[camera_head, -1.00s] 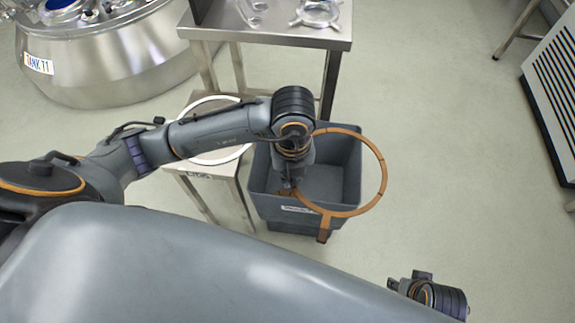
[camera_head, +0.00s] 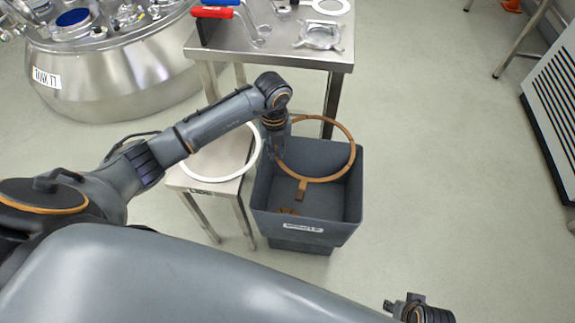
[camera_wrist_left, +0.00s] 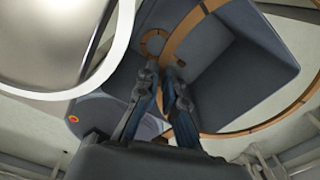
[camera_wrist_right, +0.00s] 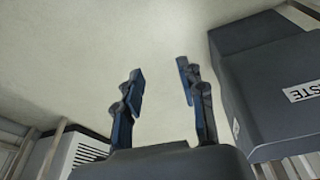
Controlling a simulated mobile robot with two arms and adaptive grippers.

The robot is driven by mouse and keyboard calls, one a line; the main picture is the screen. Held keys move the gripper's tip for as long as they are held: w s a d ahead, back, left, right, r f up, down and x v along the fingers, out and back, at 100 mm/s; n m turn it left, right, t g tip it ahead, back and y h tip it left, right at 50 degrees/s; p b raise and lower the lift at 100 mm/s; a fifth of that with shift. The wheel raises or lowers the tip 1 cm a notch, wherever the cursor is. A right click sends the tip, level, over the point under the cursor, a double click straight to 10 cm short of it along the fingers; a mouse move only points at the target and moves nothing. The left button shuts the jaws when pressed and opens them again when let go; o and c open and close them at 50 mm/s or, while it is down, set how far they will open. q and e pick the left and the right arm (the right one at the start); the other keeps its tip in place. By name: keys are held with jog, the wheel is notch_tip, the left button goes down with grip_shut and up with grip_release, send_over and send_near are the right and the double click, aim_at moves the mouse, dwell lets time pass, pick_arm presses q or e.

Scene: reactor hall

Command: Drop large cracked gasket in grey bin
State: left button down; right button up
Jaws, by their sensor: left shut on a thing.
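The large gasket, an orange-brown ring with a tab (camera_head: 301,189), is held over the back part of the grey bin (camera_head: 335,222). My left gripper (camera_head: 279,156) is shut on the ring's left side. The left wrist view shows the fingers (camera_wrist_left: 165,78) pinching the ring (camera_wrist_left: 187,30), with the bin (camera_wrist_left: 245,75) beyond it. Any crack is too small to tell. A small brown ring (camera_head: 289,211) lies inside the bin. My right gripper (camera_head: 391,306) is low at the front right; its fingers (camera_wrist_right: 160,88) are open and empty, with the bin (camera_wrist_right: 270,70) to their right.
A small stand (camera_head: 232,187) with a large white ring (camera_head: 215,180) is just left of the bin. A steel table (camera_head: 335,60) with metal parts and red- and blue-handled tools stands behind. A steel tank (camera_head: 120,75) is at the back left. Floor right of the bin is clear.

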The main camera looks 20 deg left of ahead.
pick_arm(q)
notch_tip(320, 180, down, 7)
jog(key=a+b, duration=0.1)
jog(key=b, duration=0.4)
jog(key=shift+w+a+r, duration=0.2)
jog(key=shift+w, duration=0.2)
pick_arm(e)
jog(key=w+v, duration=0.1)
jog(key=v, duration=0.9)
jog(key=shift+d+r+t, duration=0.15)
jog(key=shift+r+t, duration=0.25)
pick_arm(q)
jog(key=c, duration=1.4)
grip_release()
jog(key=shift+r, duration=0.1)
notch_tip(320, 180, up, 12)
